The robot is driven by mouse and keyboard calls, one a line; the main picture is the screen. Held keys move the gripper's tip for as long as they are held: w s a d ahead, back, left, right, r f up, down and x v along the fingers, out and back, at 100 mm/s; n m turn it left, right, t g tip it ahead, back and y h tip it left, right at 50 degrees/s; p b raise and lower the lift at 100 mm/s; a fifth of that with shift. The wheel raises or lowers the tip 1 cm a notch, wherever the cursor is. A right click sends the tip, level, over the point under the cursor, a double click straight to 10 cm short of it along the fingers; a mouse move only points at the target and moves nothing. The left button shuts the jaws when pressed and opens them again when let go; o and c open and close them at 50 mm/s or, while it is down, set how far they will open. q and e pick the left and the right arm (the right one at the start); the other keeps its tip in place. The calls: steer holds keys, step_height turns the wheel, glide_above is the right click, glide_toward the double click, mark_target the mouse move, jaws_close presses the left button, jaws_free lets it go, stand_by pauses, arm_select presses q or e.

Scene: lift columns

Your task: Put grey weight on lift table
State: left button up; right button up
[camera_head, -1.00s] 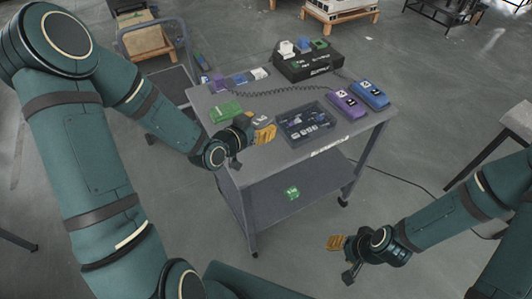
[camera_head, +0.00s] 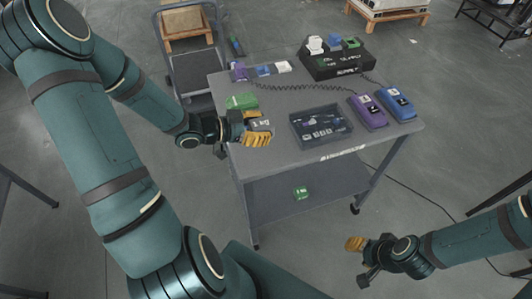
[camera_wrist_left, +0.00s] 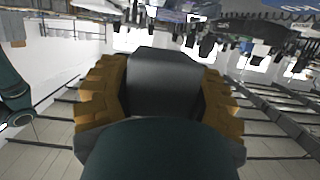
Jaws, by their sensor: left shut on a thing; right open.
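My left gripper (camera_head: 260,129) is shut on a grey weight (camera_head: 259,123) near the left edge of a grey two-level table (camera_head: 292,155). In the left wrist view the weight is a dark grey block (camera_wrist_left: 165,85) between the ribbed yellow fingers. Its underside is hidden, so I cannot tell whether it touches the tabletop. My right gripper (camera_head: 361,262) is open and empty, low in front of the table at the right. A grey platform cart (camera_head: 197,75) with a handle stands at the back left; I cannot tell whether it is the lift table.
On the tabletop are a green block (camera_head: 242,101), a dark tray (camera_head: 322,137) with small parts, a purple device (camera_head: 368,111), a blue device (camera_head: 396,102) and a black box (camera_head: 338,64). A green cube (camera_head: 300,193) is on the lower shelf. A cable runs across the floor at right.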

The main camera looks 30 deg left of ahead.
stand_by(0.3)
arm_select(q)
steer(key=b, duration=0.2)
glide_above(262, 155)
step_height(262, 155, down, 4)
steer(key=shift+f, duration=0.15)
steer(key=shift+f+b, duration=0.3)
steer(key=shift+f, duration=2.25)
steer(key=shift+f, duration=0.2)
steer(key=o, duration=1.3)
steer(key=shift+f, duration=0.1)
steer(key=shift+o, duration=0.2)
